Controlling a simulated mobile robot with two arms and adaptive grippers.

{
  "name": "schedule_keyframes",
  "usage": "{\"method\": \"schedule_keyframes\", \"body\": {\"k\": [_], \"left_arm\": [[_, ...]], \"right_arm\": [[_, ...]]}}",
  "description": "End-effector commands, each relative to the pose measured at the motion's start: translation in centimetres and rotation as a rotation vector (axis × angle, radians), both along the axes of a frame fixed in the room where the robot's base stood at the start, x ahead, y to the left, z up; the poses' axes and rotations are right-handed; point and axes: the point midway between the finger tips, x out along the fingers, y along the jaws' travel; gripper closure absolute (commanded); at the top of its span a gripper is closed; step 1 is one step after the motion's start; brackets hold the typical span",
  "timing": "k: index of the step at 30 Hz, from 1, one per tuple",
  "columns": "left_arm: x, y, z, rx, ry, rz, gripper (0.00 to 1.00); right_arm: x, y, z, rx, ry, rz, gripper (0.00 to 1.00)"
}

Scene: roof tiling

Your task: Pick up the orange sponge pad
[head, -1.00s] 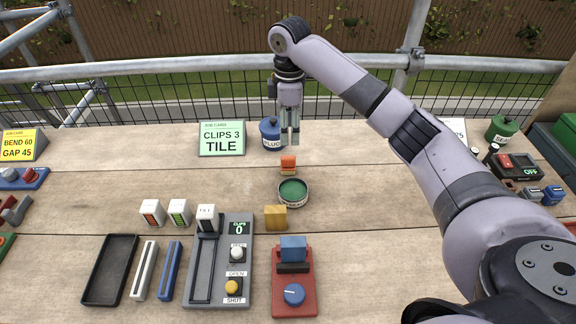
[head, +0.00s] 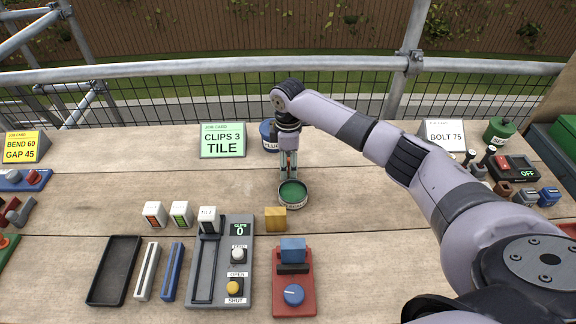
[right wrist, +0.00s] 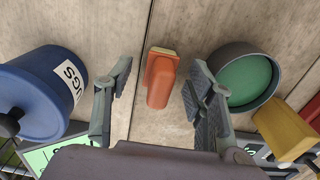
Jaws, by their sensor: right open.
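The orange sponge pad (right wrist: 160,80) lies on the wooden table and shows in the right wrist view between my right gripper's two fingers. It has an orange body with a paler strip at one end. My right gripper (right wrist: 158,95) is open, with a finger on each side of the pad and visible gaps to both. In the head view my right gripper (head: 288,172) points down just behind the round green dish, and it hides the pad there. My left gripper is not in view.
The round green dish (head: 292,193) stands close in front of the gripper, with a yellow block (head: 275,218) nearer. A blue pot (head: 268,136) stands just behind. A green job card (head: 222,140) stands to the left. The table left of the gripper is clear.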

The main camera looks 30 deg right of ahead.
Motion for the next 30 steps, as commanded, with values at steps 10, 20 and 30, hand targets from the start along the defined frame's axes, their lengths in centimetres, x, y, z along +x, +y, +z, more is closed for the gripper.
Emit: {"method": "schedule_keyframes", "body": {"k": [10, 20, 30], "left_arm": [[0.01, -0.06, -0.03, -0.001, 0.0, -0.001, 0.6], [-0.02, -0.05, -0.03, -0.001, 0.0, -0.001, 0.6], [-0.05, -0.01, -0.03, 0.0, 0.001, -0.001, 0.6]], "right_arm": [[0.0, 0.01, 0.0, 0.0, 0.0, 0.0, 0.62], [0.0, 0.01, 0.02, 0.0, 0.0, 0.0, 0.84], [0.0, 0.01, 0.04, 0.0, 0.0, 0.0, 1.0]]}}
